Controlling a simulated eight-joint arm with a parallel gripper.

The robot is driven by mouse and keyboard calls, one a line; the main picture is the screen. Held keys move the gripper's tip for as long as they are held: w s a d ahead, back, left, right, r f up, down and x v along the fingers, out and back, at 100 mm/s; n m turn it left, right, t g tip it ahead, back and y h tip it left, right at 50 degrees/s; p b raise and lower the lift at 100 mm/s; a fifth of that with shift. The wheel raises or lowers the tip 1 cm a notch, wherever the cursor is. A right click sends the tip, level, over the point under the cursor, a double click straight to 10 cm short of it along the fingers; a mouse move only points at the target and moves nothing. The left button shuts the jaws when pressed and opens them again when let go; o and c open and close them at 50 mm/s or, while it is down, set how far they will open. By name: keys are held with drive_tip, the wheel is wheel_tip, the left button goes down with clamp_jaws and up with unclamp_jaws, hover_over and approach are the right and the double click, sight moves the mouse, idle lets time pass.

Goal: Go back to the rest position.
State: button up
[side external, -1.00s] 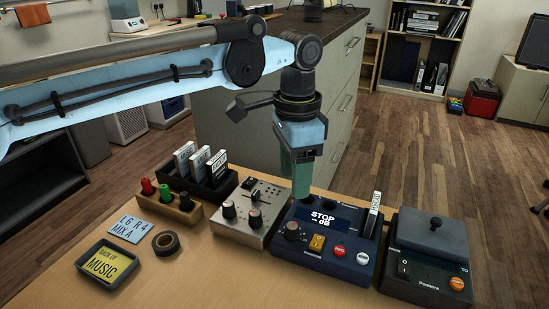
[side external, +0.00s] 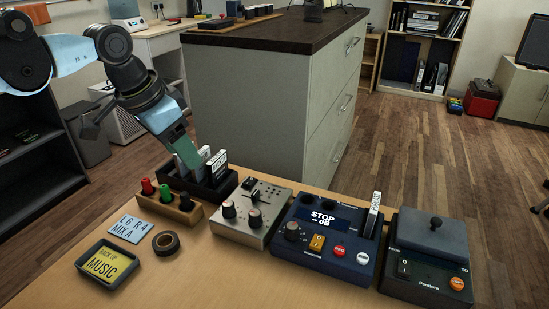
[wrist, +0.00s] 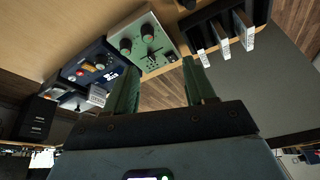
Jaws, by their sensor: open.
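The table holds a mixer (side external: 240,225), a blue recorder (side external: 318,262) with a white-labelled card standing in it, a black device (side external: 430,280), a plug holder (side external: 165,207), a tape roll (side external: 166,242) and a tray (side external: 85,268). A cabinet (side external: 265,105) stands behind.

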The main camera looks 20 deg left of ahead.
drive_tip(key=s+a+f+n+t+y, duration=0.1)
drive_tip(key=s+a+f+n+t, duration=0.2)
drive_tip(key=s+a+f, duration=0.3)
drive_tip(key=s+a+n, duration=0.1)
drive_tip(key=s+a, duration=0.2)
drive_tip(key=shift+a+f, duration=0.15)
drive_tip(key=shift+f, duration=0.25)
idle(0.9)
